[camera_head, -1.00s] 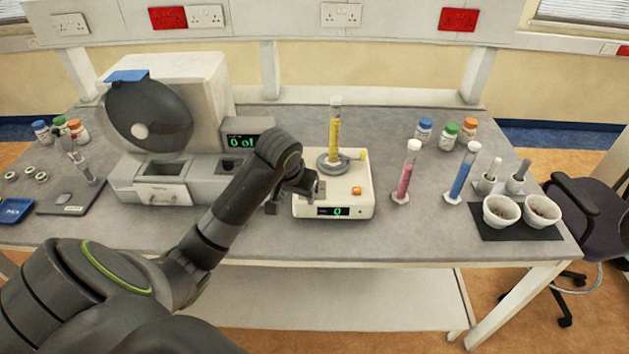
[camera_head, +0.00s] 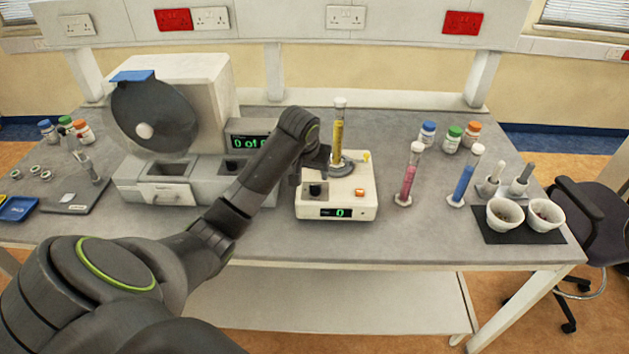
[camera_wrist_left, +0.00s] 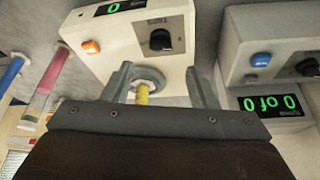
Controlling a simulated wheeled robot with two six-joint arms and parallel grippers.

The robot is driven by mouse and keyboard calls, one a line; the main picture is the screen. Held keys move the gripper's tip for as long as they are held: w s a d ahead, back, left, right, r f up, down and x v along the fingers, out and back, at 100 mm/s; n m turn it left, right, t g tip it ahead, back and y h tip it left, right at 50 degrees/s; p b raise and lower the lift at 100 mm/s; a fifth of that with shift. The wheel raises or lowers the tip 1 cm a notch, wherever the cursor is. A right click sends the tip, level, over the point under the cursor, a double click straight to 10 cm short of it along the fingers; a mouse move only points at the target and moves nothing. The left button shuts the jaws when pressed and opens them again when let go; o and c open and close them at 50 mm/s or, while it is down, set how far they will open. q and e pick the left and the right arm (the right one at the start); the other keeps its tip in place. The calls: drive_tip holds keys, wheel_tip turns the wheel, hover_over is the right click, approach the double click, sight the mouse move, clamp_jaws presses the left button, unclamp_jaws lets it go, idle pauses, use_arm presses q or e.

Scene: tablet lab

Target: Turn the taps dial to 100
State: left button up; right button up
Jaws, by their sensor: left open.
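The taps dial (camera_head: 316,190) is a black knob on the front left of the white tapping device (camera_head: 362,208). In the wrist view the dial (camera_wrist_left: 160,40) sits beside the label "TAPS". The device's green display (camera_head: 338,212) reads 0. An orange button (camera_head: 359,192) is right of the dial. A cylinder of yellow powder (camera_head: 338,138) stands upright on the device. My left gripper (camera_head: 311,170) is open and empty, above and behind the dial, apart from it. In the wrist view its fingers (camera_wrist_left: 158,78) are spread, with the cylinder's holder between them. My right gripper is not in view.
A large grey-white machine (camera_head: 215,90) with a display reading "0 of 0" stands close on the left. Pink (camera_head: 409,180) and blue (camera_head: 464,185) cylinders stand to the right, with two white bowls (camera_head: 505,214) beyond. The bench front is clear.

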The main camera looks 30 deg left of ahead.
sight(315, 185)
use_arm(q)
drive_tip(key=p+x, duration=0.1)
drive_tip(key=x, duration=0.6)
drive_tip(key=shift+w+f, duration=0.15)
drive_tip(key=shift+f, duration=0.1)
drive_tip(key=shift+c, duration=0.3)
drive_tip(key=c, duration=0.9)
drive_tip(key=shift+a, duration=0.1)
drive_tip(key=shift+r, duration=0.1)
